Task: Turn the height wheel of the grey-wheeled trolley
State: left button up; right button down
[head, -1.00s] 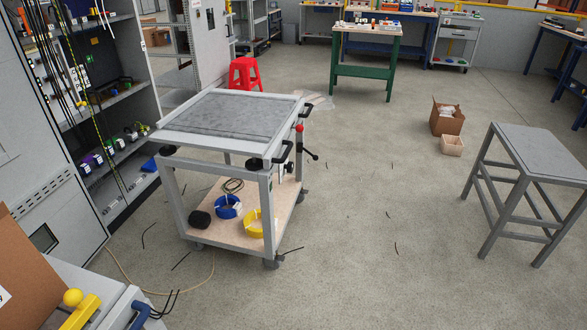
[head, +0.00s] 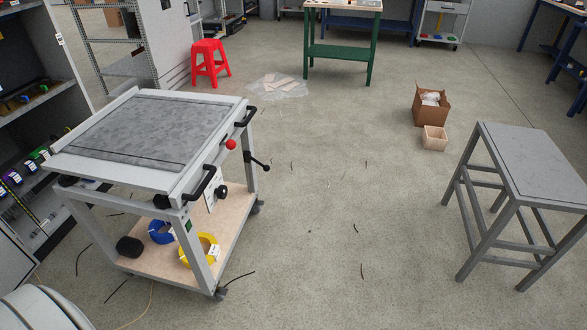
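The trolley (head: 78,178) stands at the left of the head view, with a grey mat on its top. On its right-hand side are two black handles, a red knob (head: 231,144), a black crank lever (head: 258,161) and a small black knob (head: 222,191) by a white label plate. I cannot tell which of these is the height wheel, and no clearly grey wheel shows. The lower shelf (head: 160,258) holds a blue coil, a yellow coil and a black item. Neither of my grippers is in view.
A grey stool-like table (head: 530,160) stands at the right. A cardboard box (head: 431,106) and a small wooden box (head: 434,138) lie on the floor beyond. A red stool (head: 210,63) and a plastic sheet (head: 278,87) are behind the trolley. The middle floor is clear apart from short wire scraps.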

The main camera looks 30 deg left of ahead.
aim_at(221, 193)
jog(key=i+l+u, duration=0.15)
jog(key=i, duration=0.35)
jog(key=i+l+u, duration=0.15)
jog(key=i, duration=0.35)
jog(key=i+l+u, duration=0.15)
jog(key=i, duration=0.35)
